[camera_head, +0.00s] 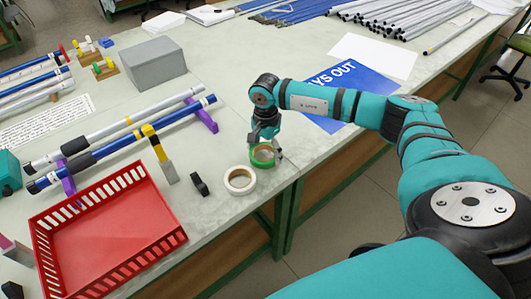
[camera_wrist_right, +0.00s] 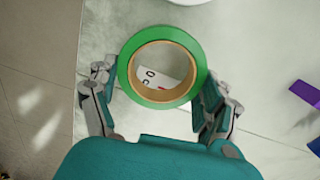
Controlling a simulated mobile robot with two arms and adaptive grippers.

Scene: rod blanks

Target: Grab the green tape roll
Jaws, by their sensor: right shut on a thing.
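The green tape roll (camera_head: 262,164) is at the front edge of the pale table, with its brown core showing. My right gripper (camera_head: 266,146) is over it from above, with fingers at its sides. In the right wrist view the green tape roll (camera_wrist_right: 162,29) sits between the two fingers of my right gripper (camera_wrist_right: 160,85), which are shut on its outer rim. Whether the roll touches the table or is slightly raised cannot be told. My left gripper is not in view.
A white tape roll (camera_head: 240,189) lies just left of the green one, with a small black object (camera_head: 200,184) beyond it. A red crate (camera_head: 178,238) stands at the front left. A blue sign (camera_head: 370,84) lies behind my right arm. Rods lie at the left and back.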

